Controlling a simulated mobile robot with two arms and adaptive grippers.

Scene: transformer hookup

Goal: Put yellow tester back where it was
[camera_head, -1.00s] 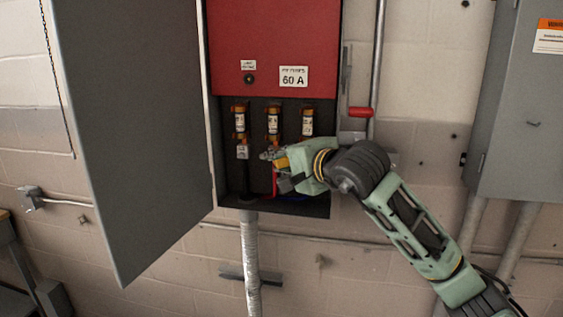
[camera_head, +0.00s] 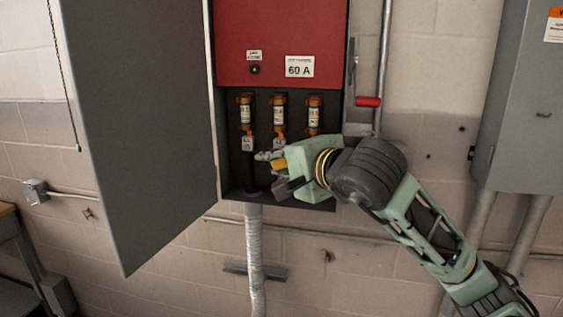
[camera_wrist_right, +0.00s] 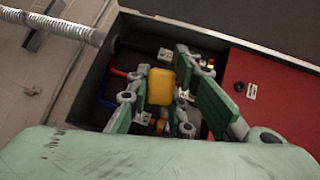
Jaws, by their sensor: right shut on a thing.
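The yellow tester (camera_head: 279,163) is held in my right gripper (camera_head: 275,168), in front of the lower part of the open fuse box. In the right wrist view the yellow tester (camera_wrist_right: 160,87) sits between the two fingers of my right gripper (camera_wrist_right: 158,88), which are shut on it. The fuse box interior is behind the gripper; the gripper hides part of the lower terminals. My left gripper is not in view.
The box has a red panel (camera_head: 285,40) marked 60 A above several fuses (camera_head: 279,112). Its grey door (camera_head: 140,130) stands open at left. A red-handled lever (camera_head: 368,101) is on the right side. A grey cabinet (camera_head: 517,110) hangs at right; a conduit (camera_head: 255,250) runs below.

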